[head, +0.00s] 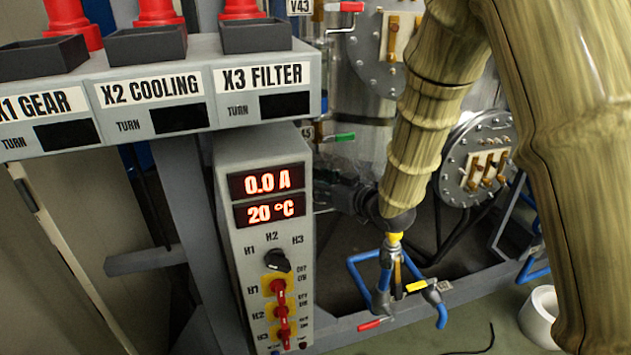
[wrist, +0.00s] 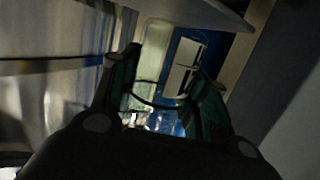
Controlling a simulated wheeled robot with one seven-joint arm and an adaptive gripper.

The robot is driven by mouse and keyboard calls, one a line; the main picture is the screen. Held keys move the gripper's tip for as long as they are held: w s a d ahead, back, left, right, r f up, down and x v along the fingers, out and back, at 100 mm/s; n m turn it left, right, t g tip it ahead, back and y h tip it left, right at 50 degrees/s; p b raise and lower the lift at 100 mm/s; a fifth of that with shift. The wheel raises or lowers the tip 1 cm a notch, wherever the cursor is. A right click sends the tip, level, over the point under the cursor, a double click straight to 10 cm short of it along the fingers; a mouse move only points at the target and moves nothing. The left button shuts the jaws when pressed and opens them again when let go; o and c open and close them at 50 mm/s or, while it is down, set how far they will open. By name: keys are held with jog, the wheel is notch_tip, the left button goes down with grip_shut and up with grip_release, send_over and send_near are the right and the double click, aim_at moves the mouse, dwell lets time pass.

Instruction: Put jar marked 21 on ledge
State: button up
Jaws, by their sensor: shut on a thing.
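In the wrist view my gripper (wrist: 160,104) has its two dark fingers closed on a clear, see-through thing with a thin dark curved rim, which I take for the jar (wrist: 157,105). No number can be read on it, and its lower part is hidden by the gripper body. In the head view my arm comes down from the upper right and ends in a dark wrist left of the round hatch. The fingers and the jar cannot be made out there. No surface is marked as the ledge, so I cannot tell which one it is.
Blue pipes with valves (head: 385,280) and a white roll (head: 541,315) are lower right.

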jog(key=shift+w+a, duration=0.25)
jog(key=shift+w, duration=0.45)
jog(key=w, duration=0.1)
jog(key=w+b, duration=0.1)
jog(key=w+a, duration=0.1)
jog(key=shift+f, duration=0.75)
jog(key=shift+f, duration=0.15)
jog(key=o, duration=1.4)
